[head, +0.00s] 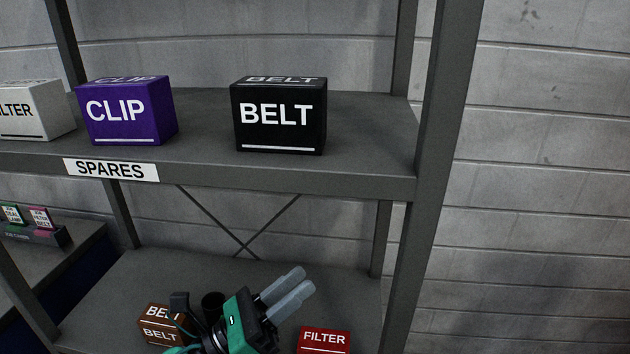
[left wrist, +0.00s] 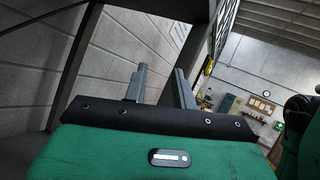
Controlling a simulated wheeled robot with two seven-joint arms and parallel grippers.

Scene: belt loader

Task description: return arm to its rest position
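My left gripper (head: 303,279) is at the bottom middle of the head view, in front of the lower shelf, with its fingers pointing up and to the right. In the left wrist view its two grey fingers (left wrist: 160,75) stand apart with nothing between them. The gripper is open and empty. It shows between a brown BELT box (head: 160,326) on its left and a red FILTER box (head: 323,341) on its right.
The upper shelf (head: 215,172), labelled SPARES, holds a white FILTER box (head: 35,110), a purple CLIP box (head: 126,112) and a black BELT box (head: 279,116). A rack post (head: 440,150) stands to the right. A low surface with a small card holder (head: 35,234) is at left.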

